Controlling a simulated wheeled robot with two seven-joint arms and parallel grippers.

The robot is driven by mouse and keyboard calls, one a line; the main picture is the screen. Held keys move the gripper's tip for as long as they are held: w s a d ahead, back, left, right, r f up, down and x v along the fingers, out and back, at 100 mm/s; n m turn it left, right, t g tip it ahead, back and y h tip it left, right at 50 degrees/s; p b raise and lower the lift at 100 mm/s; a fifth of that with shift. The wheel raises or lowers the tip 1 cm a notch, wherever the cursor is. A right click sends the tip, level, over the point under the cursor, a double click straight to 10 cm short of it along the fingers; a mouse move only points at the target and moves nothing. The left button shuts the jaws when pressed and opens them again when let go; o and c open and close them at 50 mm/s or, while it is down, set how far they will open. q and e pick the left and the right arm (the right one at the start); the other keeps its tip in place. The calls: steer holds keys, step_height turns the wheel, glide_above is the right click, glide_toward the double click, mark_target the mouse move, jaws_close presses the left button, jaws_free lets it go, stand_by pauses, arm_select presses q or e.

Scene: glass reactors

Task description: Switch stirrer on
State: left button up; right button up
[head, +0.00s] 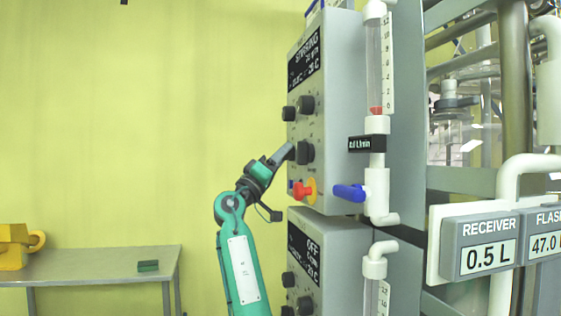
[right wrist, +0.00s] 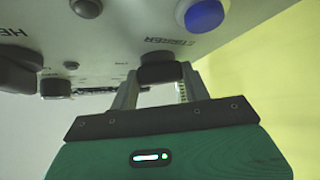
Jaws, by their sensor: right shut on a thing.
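The upper grey control box (head: 328,110) carries a black display (head: 304,58) whose top line appears to read "STIRRING"; its smaller text is hard to read. My right gripper (head: 287,153) reaches its front panel from the left. In the right wrist view, the gripper's two fingers (right wrist: 158,88) stand on either side of a black knob (right wrist: 161,67) beside an upside-down label that appears to read "STIRRER", and are shut on it. In the head view the gripper hides this knob. My left gripper is not in view.
Other black knobs (head: 305,105), a red button on yellow (head: 304,190) and a blue button (right wrist: 205,14) are close by. A lower box (head: 335,250) reads "OFF". A flow meter with a blue valve handle (head: 350,192) stands right. A table (head: 100,264) is at left.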

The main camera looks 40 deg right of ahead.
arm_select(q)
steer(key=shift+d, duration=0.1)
arm_select(e)
steer(key=shift+r, duration=0.1)
steer(key=o, duration=1)
steer(key=shift+d, duration=0.1)
steer(key=shift+c, duration=0.2)
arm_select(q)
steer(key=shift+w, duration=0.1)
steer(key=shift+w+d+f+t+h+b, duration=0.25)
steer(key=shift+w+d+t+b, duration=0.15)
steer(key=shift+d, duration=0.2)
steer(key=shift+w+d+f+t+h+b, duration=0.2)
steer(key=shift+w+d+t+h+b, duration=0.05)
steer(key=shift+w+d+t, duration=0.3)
arm_select(e)
steer(key=v, duration=1.4)
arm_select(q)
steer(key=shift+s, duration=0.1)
